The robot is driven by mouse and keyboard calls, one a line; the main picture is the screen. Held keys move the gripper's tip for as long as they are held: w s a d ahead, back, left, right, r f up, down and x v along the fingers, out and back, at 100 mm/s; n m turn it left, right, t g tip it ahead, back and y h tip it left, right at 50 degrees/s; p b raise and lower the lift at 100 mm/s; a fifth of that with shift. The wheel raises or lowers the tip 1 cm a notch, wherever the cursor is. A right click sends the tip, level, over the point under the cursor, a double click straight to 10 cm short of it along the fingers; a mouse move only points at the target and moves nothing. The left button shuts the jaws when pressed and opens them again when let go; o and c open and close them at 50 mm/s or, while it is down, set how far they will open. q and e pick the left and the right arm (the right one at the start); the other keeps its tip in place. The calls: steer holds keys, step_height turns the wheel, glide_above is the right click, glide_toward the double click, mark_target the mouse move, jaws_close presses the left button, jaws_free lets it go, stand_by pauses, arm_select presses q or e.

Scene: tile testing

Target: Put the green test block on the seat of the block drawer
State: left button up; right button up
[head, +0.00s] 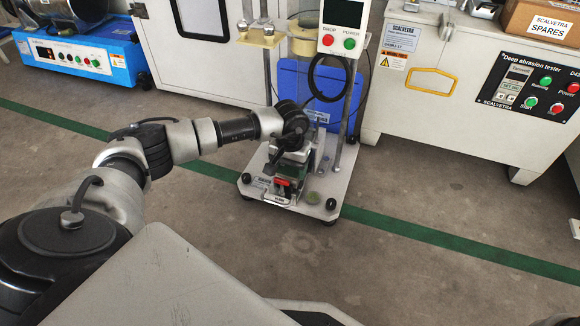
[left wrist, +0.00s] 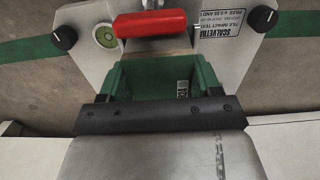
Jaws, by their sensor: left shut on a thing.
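My left gripper (head: 291,158) is low over the white base of the tester, shut on the green test block (left wrist: 150,76). The wrist view shows the block just beyond the gripper's dark bar, with a small white label on its face. In the head view the green (head: 289,172) shows only in part below the gripper. A red handle (head: 281,182) lies on the near side; in the left wrist view it (left wrist: 150,24) is at the top, apart from the gripper. The drawer's seat is hidden by the gripper and block; I cannot tell whether the block touches it. My right gripper is not in view.
The tester's base (head: 350,165) has black knobs at its corners and a round green level (head: 313,198). Its upright posts stand close to my gripper. A blue panel (head: 325,100) is behind. A white cabinet (head: 465,100) stands right. The floor in front is clear.

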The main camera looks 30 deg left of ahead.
arm_select(q)
steer(key=o, duration=0.9)
steer(key=shift+o, duration=0.2)
